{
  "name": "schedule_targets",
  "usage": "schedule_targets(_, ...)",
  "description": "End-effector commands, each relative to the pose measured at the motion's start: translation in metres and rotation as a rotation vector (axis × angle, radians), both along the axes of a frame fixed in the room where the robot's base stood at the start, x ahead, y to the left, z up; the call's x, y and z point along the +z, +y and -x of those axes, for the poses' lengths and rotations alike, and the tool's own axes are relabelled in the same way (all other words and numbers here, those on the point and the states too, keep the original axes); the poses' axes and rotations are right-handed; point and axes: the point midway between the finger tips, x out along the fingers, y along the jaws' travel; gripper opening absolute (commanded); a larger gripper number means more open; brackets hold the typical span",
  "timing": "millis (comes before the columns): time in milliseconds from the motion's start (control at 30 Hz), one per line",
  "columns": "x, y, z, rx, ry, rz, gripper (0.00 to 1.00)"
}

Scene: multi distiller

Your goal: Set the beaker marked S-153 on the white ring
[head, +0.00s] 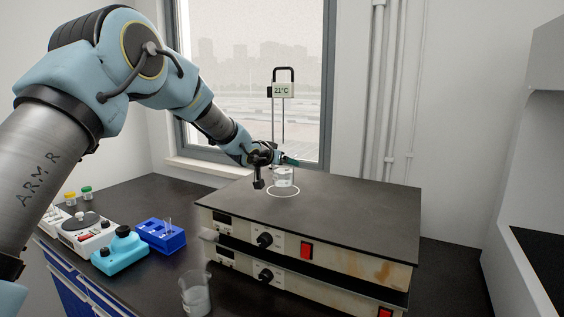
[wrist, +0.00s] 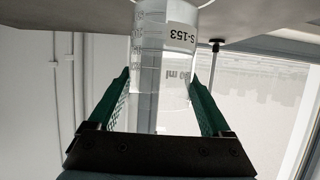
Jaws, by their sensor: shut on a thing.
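The beaker marked S-153 (head: 283,178) is clear glass and upright, seen over the white ring (head: 283,196) on top of the hotplate. Whether its base touches the surface or hangs slightly above it, I cannot tell. My gripper (head: 284,163) is at the beaker's upper part and shut on it. In the wrist view, which is upside down, the beaker (wrist: 163,75) stands between the green fingers of my gripper (wrist: 163,95), and its S-153 label is readable.
The ring lies on a wide dark plate (head: 350,215) of stacked hotplates. A second beaker (head: 196,294) stands in front on the bench. A blue rack (head: 161,236) and a light-blue device (head: 119,254) stand left. A thermometer stand (head: 283,90) rises behind the ring.

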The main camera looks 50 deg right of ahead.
Motion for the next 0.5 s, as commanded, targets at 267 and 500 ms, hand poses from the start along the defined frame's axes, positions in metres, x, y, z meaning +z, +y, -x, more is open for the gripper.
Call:
schedule_targets(267, 0.0006, -0.0001, 0.0, 0.0, -0.001, 0.002, 0.1)
schedule_targets(500, -0.0031, 0.0, -0.0001, 0.0, 0.0, 0.001, 0.1)
